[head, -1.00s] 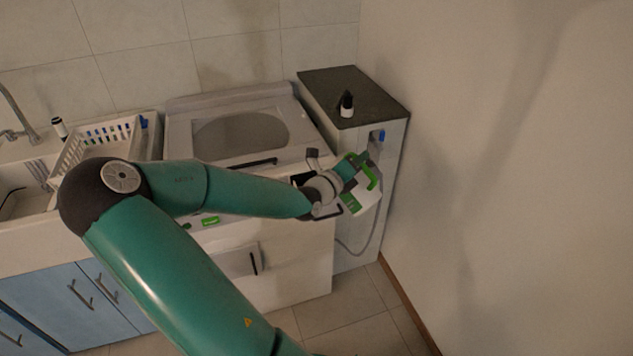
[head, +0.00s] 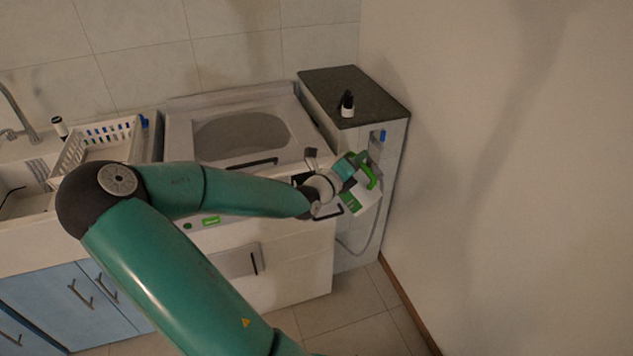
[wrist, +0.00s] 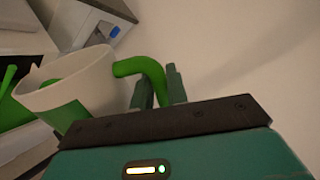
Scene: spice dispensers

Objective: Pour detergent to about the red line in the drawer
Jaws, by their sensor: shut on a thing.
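A white detergent jug (head: 368,200) with a green handle and a green label hangs from my gripper (head: 356,166) in the head view, right of the washer's front corner. In the wrist view the white jug (wrist: 85,85) is at the left, tilted. My gripper's fingers (wrist: 158,86) are shut on its green handle. The jug's contents are hidden. A white drawer-like panel with a dark handle (head: 237,262) is on the washer's front. No red line shows in either view.
The washer (head: 248,96) has a rounded window on top. A cabinet with a dark top (head: 350,88) carries a small black-and-white bottle (head: 347,104). A wall (head: 520,180) stands close on the right. A dish rack (head: 100,142) is at the left.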

